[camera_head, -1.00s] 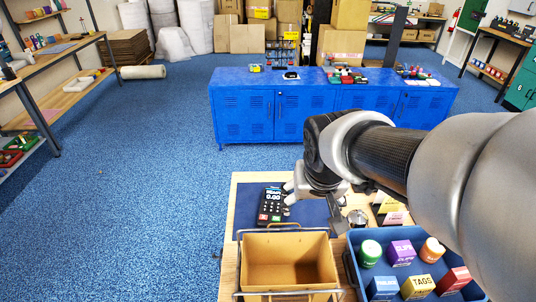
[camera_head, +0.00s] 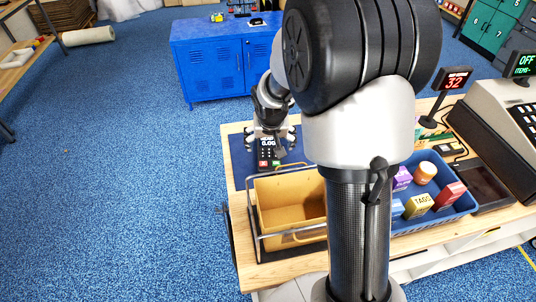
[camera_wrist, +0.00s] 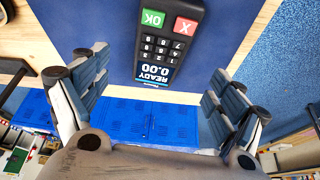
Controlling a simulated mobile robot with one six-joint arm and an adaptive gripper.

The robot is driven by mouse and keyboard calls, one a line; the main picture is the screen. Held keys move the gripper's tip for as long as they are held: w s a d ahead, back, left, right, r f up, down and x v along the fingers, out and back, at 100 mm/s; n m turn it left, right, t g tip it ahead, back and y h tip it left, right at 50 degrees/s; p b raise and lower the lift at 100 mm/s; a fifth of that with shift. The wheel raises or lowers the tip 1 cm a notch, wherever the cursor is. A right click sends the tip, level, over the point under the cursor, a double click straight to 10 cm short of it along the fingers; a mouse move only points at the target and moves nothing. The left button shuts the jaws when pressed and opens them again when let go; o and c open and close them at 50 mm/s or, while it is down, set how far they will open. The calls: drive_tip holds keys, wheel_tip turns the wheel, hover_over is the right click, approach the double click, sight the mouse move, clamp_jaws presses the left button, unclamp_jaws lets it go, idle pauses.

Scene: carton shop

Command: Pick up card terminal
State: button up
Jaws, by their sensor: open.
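The card terminal (camera_head: 268,150) is a black handset with a lit screen, a keypad and green and red keys. It lies on a dark blue mat (camera_head: 238,158) on the wooden counter. In the wrist view the terminal (camera_wrist: 162,45) shows upside down, its screen end towards my gripper. My gripper (camera_head: 272,140) is open above the terminal's screen end. In the wrist view the two spread fingers of my gripper (camera_wrist: 155,95) stand left and right of the terminal's line, apart from it. My arm hides part of the counter in the head view.
A tan basket (camera_head: 290,208) with metal handles stands in front of the mat. A blue tray (camera_head: 436,218) of small boxes and a cash register (camera_head: 495,115) are on the right. A blue cabinet (camera_head: 212,68) stands behind the counter.

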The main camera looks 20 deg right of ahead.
sight(269, 150)
drive_tip(key=b+x, duration=0.2)
drive_tip(key=x, duration=0.6)
drive_tip(key=shift+w, duration=0.2)
drive_tip(key=shift+r, duration=0.1)
drive_tip(key=shift+c, duration=0.5)
drive_tip(key=c, duration=1.3)
drive_tip(key=shift+r, duration=0.15)
wheel_tip(269, 150, up, 20)
drive_tip(key=p, duration=0.5)
drive_tip(key=shift+p, duration=0.35)
drive_tip(key=o, duration=0.8)
drive_tip(key=c, duration=0.4)
